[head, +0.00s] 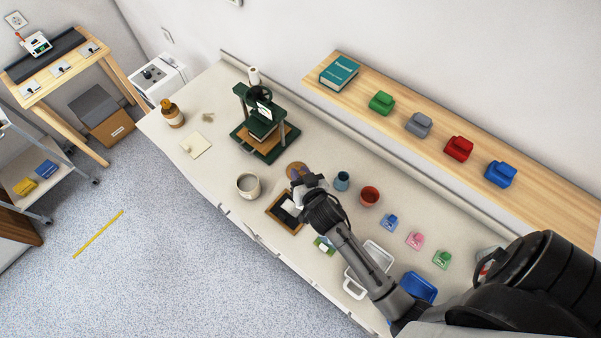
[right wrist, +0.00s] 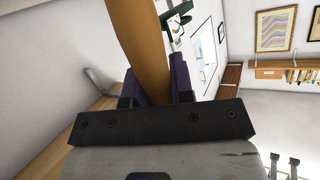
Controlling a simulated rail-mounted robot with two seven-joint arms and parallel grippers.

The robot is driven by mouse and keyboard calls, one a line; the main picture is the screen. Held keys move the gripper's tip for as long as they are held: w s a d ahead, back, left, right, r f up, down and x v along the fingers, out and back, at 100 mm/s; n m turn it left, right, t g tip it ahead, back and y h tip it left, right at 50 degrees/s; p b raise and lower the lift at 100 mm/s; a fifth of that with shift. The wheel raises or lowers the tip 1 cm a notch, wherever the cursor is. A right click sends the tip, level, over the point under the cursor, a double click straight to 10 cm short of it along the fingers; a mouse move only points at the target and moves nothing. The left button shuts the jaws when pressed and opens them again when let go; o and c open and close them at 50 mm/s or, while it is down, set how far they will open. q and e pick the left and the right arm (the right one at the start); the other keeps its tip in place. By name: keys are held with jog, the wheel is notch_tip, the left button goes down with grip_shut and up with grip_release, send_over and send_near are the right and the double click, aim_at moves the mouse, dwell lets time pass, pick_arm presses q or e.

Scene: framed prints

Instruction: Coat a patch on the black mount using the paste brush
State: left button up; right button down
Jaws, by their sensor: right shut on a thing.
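The black mount (head: 282,213) lies flat inside a wooden frame near the front edge of the bench, partly covered by my right gripper (head: 298,192). In the right wrist view my right gripper (right wrist: 158,88) is shut on a thick wooden handle (right wrist: 138,32), which I take to be the paste brush. The brush's bristles are hidden, so I cannot tell whether they touch the mount. No coated patch can be made out on the black at this size. My left gripper is not in view.
A pale mug (head: 248,186) stands left of the frame, and a brown round piece (head: 296,170) lies behind it. A teal cup (head: 342,181) and a terracotta pot (head: 369,197) stand to the right. A green press (head: 240,132) stands further back. White trays (head: 379,254) are at right.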

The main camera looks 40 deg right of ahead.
dwell(0.6)
jog(key=shift+f, duration=0.5)
